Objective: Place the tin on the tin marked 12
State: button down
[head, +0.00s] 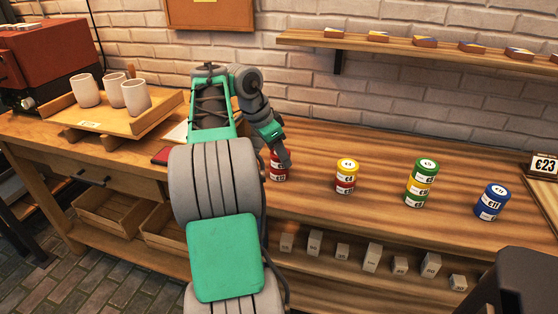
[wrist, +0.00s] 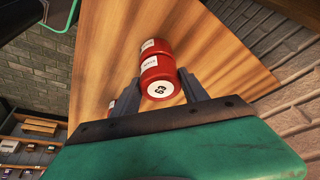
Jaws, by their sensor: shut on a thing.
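My gripper (head: 281,158) is over a red stack on the wooden counter, left of the other tins. In the wrist view my gripper (wrist: 158,92) is shut on a red tin (wrist: 162,76) with a white marked top, one finger on each side. A second red tin (wrist: 154,46) with a white label is directly beyond it, in line with it; I cannot tell whether the two touch. In the head view the lower red tin (head: 278,177) stands upright under my gripper, and its mark is too small to read surely. My gripper partly hides the upper tin.
To the right stand a yellow-on-red stack (head: 346,176), a green and yellow stack (head: 421,183) and a blue stack (head: 491,202). A wooden tray (head: 112,124) with white cups is at the left. A wall shelf (head: 400,48) hangs behind. Counter between the stacks is clear.

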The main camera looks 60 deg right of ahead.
jog(key=shift+r, duration=0.15)
jog(key=c, duration=0.6)
grip_release()
